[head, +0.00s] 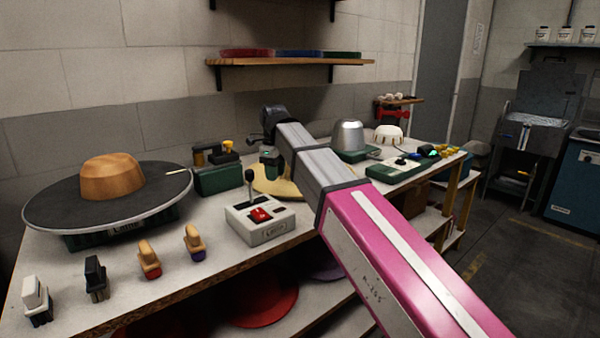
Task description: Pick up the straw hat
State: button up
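A pale yellow, flat, rounded piece (272,187) lies on the workbench behind the control box, and it looks like the brim of the straw hat. My pink and grey arm crosses in front of it and hides much of its right side and any crown. My gripper (269,160) is at the far end of the arm, pointing down above or at the hat's back part. It is small and dark here. I cannot tell whether its fingers are open or shut, or whether they touch the hat.
A wide dark disc (62,203) with a wooden hat block (112,177) stands at the left. A control box (268,222) with lever and red button sits in front of the hat. Several brushes line the front edge. A metal dome (350,135) stands behind right. A shelf (290,62) hangs above.

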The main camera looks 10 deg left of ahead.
aim_at(277, 193)
jog(key=shift+s+d+f, duration=0.1)
jog(key=shift+d+f, duration=0.05)
jog(key=shift+f, duration=1.55)
jog(key=shift+s+d+f, duration=0.1)
jog(key=shift+d+f, duration=0.05)
jog(key=shift+f, duration=1.55)
jog(key=shift+c, duration=0.3)
grip_shut()
